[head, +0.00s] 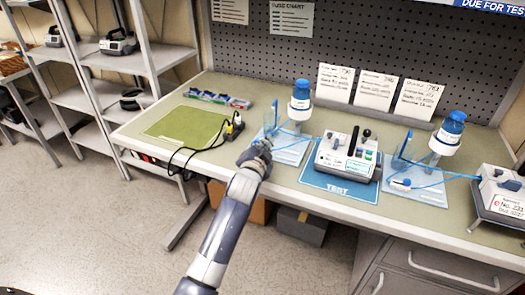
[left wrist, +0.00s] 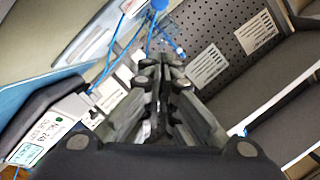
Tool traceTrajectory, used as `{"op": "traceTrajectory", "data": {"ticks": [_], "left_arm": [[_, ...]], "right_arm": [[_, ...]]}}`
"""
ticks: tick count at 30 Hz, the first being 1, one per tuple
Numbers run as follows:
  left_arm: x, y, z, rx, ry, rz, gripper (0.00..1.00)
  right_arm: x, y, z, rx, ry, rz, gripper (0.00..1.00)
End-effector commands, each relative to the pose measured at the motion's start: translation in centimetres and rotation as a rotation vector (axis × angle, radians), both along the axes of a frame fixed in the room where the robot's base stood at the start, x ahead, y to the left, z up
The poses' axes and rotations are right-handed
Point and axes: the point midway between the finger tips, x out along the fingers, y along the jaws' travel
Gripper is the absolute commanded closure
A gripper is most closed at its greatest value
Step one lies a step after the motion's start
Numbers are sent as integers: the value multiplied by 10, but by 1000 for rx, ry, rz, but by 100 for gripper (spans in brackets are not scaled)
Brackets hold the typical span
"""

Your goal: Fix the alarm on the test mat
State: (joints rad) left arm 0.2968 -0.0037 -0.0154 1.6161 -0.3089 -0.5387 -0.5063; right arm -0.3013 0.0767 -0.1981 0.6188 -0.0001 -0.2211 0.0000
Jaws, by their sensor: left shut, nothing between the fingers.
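The blue test mat (head: 335,188) lies at the front of the bench, marked TEST. A white and grey infusion pump (head: 345,158) sits on it, with a black upright part, a dark knob and small green and red marks on its front. Any alarm state is too small to read. My left gripper (head: 264,146) is left of the mat, over the bench's front edge, apart from the pump. In the left wrist view its fingers (left wrist: 158,62) are together with nothing between them. A labelled pump (left wrist: 50,125) shows at the left there; I cannot tell which one. My right gripper is out of view.
Blue-capped bottles (head: 300,100) stand on pale mats either side of the test mat, with clear cylinders and blue tubing. Another pump (head: 503,190) is at the right end. The green mat (head: 187,127) is bare.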

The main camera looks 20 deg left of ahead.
Motion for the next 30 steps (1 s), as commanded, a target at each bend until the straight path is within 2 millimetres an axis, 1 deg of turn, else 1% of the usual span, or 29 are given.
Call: {"op": "traceTrajectory", "data": {"ticks": [1, 3, 5, 9, 15, 26, 29, 30], "left_arm": [[-8, -2, 0, 0, -1, -1, 100], [-16, -3, 2, -1, 0, -1, 100], [-22, -4, 3, 0, 0, -1, 100], [-32, -5, 5, 0, 0, 0, 100], [-36, -6, 7, -1, -1, -1, 100], [-36, -6, 7, -1, 0, -1, 100], [-41, -5, 0, -13, 17, 2, 100], [-48, -5, -8, -29, 38, 5, 100]], "right_arm": [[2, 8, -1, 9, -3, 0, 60], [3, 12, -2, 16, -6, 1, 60], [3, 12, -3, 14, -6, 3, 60], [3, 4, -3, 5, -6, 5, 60], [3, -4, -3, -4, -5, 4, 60], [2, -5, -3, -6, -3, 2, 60], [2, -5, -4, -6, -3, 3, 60], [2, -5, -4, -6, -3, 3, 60]]}}
